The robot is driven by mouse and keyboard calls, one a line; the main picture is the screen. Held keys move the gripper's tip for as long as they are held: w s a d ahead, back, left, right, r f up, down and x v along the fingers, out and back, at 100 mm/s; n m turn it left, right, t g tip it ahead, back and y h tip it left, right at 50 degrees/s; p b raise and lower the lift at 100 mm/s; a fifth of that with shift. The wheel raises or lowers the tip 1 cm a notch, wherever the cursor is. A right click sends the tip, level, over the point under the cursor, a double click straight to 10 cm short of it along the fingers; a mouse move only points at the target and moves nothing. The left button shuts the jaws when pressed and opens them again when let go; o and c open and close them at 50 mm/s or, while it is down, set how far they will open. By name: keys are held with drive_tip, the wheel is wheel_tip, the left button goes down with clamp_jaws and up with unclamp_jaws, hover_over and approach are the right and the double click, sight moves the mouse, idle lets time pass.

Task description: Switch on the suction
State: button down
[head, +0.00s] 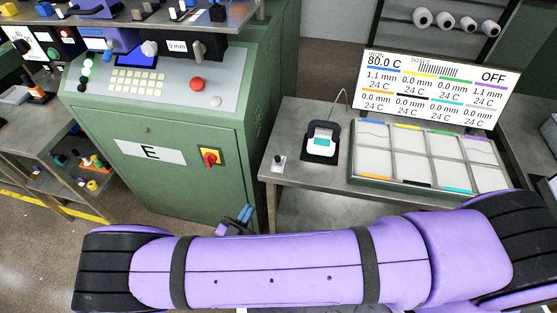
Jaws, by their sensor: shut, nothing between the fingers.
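A small grey plate with a dark knob or lever (278,161) stands at the left front corner of the grey table (300,120); no label on it is readable, so I cannot tell if it is the suction switch. A display (440,85) behind a tray of white panels (396,155) reads "IRON 80.0 C" at left and "OFF" at right. What looks like my gripper (240,217), with blue-grey fingers, shows just above my purple arm, in front of the green cabinet. It looks shut and empty, apart from the table; its rear is hidden by my arm.
The green machine cabinet (150,190) has a red and yellow rotary switch (210,158), and a red button (197,84) on its sloped panel.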

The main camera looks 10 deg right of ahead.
sight(277, 161)
drive_tip(key=shift+w+d, duration=0.1)
drive_tip(key=x, duration=1.4)
drive_tip(key=shift+w+r+n+g+y, duration=0.1)
drive_tip(key=shift+r+n+g+y, duration=0.2)
drive_tip(key=shift+y, duration=0.2)
idle(0.3)
drive_tip(key=shift+w+d+r+n+g+y, duration=0.1)
drive_tip(key=shift+w+r+n+g+y, duration=0.2)
drive_tip(key=shift+g+y, duration=0.25)
drive_tip(key=shift+w+d+r+n+g+y, duration=0.1)
drive_tip(key=shift+w+r+n+g+y, duration=0.1)
drive_tip(key=shift+r+g+y, duration=0.25)
drive_tip(key=g+y, duration=0.1)
drive_tip(key=w+n+g+y, duration=0.1)
drive_tip(key=shift+w+d+r+g, duration=0.15)
drive_tip(key=shift+d+r+g, duration=0.15)
drive_tip(key=shift+g, duration=0.1)
drive_tip(key=shift+w+d+r+n+g+y, duration=0.1)
drive_tip(key=shift+w+n+g+y, duration=0.4)
drive_tip(key=shift+g, duration=0.5)
drive_tip(key=shift+w, duration=0.1)
